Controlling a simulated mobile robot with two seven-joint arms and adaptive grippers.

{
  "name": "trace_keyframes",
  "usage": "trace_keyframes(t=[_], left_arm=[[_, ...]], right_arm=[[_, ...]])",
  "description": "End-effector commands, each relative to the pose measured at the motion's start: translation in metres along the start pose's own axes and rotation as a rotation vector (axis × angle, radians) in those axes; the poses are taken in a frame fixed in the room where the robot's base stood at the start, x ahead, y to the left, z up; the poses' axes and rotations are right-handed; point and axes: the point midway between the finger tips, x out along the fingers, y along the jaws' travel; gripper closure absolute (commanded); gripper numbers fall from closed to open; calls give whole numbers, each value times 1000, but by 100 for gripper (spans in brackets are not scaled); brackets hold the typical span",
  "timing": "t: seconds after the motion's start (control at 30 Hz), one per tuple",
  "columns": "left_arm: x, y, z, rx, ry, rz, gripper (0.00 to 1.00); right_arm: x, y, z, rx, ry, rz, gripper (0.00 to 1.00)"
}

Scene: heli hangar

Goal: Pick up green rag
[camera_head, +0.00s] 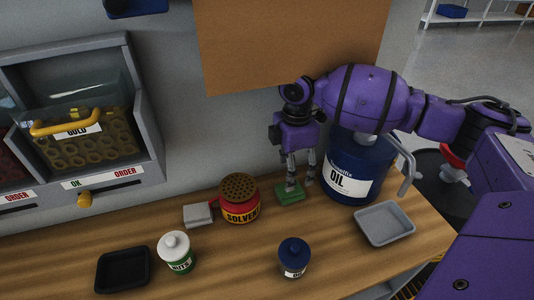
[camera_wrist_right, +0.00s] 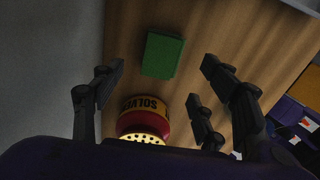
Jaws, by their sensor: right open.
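The green rag (camera_head: 289,194) is a small folded block lying flat on the wooden bench between the solvent can and the blue oil drum. My right gripper (camera_head: 301,182) is just above it, pointing down, its fingers open with nothing between them. In the right wrist view the green rag (camera_wrist_right: 163,55) lies on the wood ahead of the open fingers (camera_wrist_right: 165,80), near the middle of the gap. Whether a finger touches the rag I cannot tell. My left gripper does not show.
The red solvent can (camera_head: 239,198) stands left of the rag, with a grey rag (camera_head: 198,215) beside it. The blue oil drum (camera_head: 357,172) stands close right. A grey tray (camera_head: 384,224), small blue bottle (camera_head: 294,258), white bottle (camera_head: 175,252) and black tray (camera_head: 123,269) occupy the front.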

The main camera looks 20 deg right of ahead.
Motion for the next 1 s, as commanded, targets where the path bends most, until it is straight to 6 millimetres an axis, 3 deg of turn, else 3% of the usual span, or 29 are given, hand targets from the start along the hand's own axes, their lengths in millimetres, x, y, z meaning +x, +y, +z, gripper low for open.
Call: trace_keyframes(t=[0.3, 0.67, 0.9, 1.0], left_arm=[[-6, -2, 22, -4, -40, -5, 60], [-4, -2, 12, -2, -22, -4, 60], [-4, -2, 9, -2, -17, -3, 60], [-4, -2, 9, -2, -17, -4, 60]], right_arm=[[30, -1, 1, 2, -2, -5, 33], [76, 1, -1, 0, -1, -4, 33], [79, 1, 0, 0, -1, -2, 33], [79, 1, 0, 0, -1, -2, 46]])
